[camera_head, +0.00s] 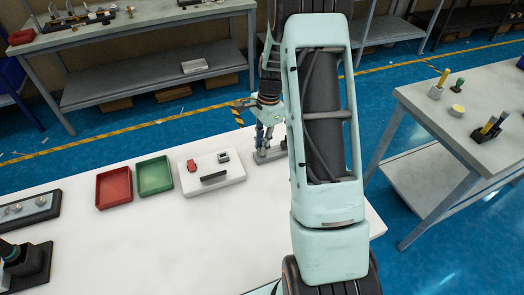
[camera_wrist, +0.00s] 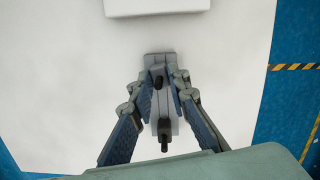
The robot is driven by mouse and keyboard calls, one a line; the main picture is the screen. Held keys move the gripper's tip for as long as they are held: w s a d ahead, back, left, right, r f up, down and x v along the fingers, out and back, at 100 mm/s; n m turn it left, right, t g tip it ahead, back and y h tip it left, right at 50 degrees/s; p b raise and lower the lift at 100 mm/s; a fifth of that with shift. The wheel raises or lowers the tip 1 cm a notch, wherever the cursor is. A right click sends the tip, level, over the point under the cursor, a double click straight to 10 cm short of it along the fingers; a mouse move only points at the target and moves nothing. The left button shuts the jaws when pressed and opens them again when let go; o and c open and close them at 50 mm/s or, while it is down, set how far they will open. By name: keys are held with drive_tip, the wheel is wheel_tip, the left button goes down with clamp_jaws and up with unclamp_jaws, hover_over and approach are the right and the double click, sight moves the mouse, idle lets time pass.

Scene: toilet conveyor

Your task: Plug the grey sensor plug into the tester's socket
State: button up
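My gripper (camera_wrist: 163,82) reaches down over a grey fixture (camera_wrist: 160,60) on the white table. In the wrist view its two blue-padded fingers stand apart, one on each side of the fixture, with white surface and grey parts between them. I see no clear contact. In the head view the fixture (camera_head: 270,154) is partly hidden by my arm. A small grey block (camera_head: 223,157) with a dark top lies on a white board (camera_head: 232,176). I cannot tell which grey part is the plug and which the tester.
The table's front middle is clear. A side table (camera_head: 470,95) with small parts stands at right.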

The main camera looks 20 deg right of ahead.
drive_tip(key=shift+c, duration=1.4)
drive_tip(key=shift+r, duration=0.1)
